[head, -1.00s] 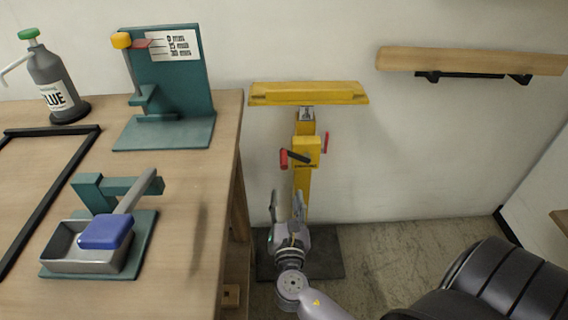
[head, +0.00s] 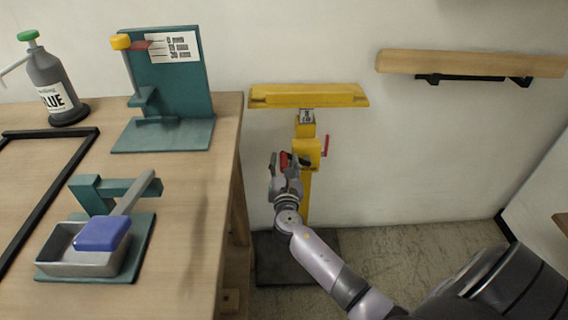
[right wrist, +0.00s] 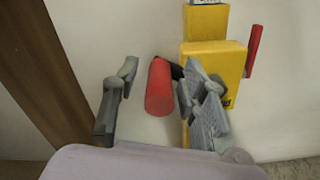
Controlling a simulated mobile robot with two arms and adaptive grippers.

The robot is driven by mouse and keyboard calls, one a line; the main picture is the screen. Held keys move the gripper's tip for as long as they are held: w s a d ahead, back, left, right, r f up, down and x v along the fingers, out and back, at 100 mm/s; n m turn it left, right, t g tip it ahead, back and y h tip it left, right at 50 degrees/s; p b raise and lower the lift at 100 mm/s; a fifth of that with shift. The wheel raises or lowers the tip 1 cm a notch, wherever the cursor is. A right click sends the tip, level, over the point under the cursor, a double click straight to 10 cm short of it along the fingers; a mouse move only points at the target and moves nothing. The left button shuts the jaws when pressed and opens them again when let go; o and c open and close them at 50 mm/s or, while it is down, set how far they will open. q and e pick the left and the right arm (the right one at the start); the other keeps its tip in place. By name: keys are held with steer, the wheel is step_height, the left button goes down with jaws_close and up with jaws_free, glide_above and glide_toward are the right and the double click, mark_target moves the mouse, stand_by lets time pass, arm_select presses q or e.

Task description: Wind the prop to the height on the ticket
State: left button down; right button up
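The prop (head: 309,96) is a yellow stand with a flat head, upright against the wall beside the bench. Its yellow crank box (head: 307,150) carries a crank with a red handle (right wrist: 160,88) and a second red lever (head: 325,146) on the right. A small label (head: 306,116) on its column is too small to read. My right gripper (head: 287,166) is open at the crank. In the right wrist view its fingers (right wrist: 163,98) stand either side of the red handle, with a gap on the left. My left gripper is not in view.
The wooden bench (head: 200,240) is close on the left. It holds a glue bottle (head: 48,80), a teal stand with a printed white card (head: 176,47), a black frame (head: 45,200) and a metal tray (head: 72,262). A wooden shelf (head: 470,63) is on the wall.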

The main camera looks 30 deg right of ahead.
jaws_close()
stand_by(0.8)
